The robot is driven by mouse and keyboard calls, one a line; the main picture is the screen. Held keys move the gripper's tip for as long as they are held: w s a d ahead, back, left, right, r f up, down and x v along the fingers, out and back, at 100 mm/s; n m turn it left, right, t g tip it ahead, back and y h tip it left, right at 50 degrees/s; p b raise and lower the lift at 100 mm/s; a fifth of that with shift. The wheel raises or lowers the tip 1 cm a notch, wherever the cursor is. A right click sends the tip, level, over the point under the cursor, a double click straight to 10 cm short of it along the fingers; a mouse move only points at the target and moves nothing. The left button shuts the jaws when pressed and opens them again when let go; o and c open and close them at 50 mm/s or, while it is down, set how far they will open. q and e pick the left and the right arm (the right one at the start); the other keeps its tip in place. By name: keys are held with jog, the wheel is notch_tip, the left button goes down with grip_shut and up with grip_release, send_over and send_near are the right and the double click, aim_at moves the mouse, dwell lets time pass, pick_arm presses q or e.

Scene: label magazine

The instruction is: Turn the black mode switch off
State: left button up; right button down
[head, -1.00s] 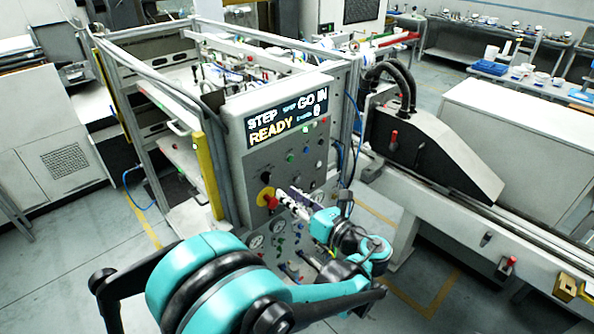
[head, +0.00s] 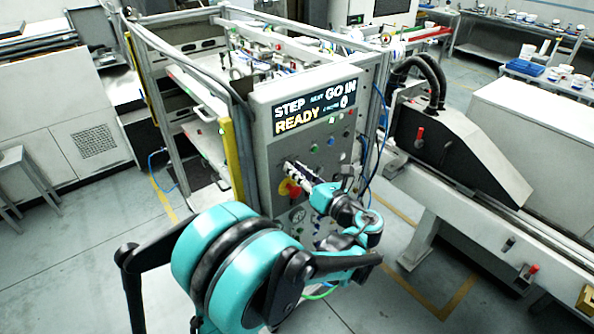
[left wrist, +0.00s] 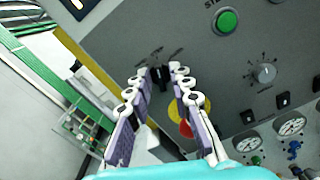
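The black mode switch (left wrist: 158,74) shows in the left wrist view as a small upright black handle on the grey panel, with small markings around it. My left gripper (left wrist: 160,80) is open, its two purple-and-white fingers apart with the tips either side of the switch; I cannot tell whether they touch it. In the head view the left gripper (head: 289,168) is at the left part of the control panel (head: 262,130), just above the red and yellow stop button, and hides the switch. My right gripper is not in view.
The red stop button on its yellow plate (left wrist: 186,128) sits close below the switch, partly behind the right finger. A green button (left wrist: 227,20), a grey knob (left wrist: 264,72) and gauges (left wrist: 291,124) are to the right. The display (head: 315,108) reads "READY".

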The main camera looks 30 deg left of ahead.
pick_arm(q)
grip_shut()
jog(key=shift+n, duration=0.4)
jog(key=n+b, duration=0.1)
jog(key=n, duration=0.3)
jog(key=shift+s, duration=0.1)
jog(key=n+b, duration=0.1)
jog(key=n, duration=0.8)
jog(key=shift+s+a+f+b, duration=0.1)
jog(key=shift+s+b, duration=0.05)
jog(key=shift+b, duration=0.15)
jog(key=shift+n, duration=2)
jog(key=shift+f, duration=0.1)
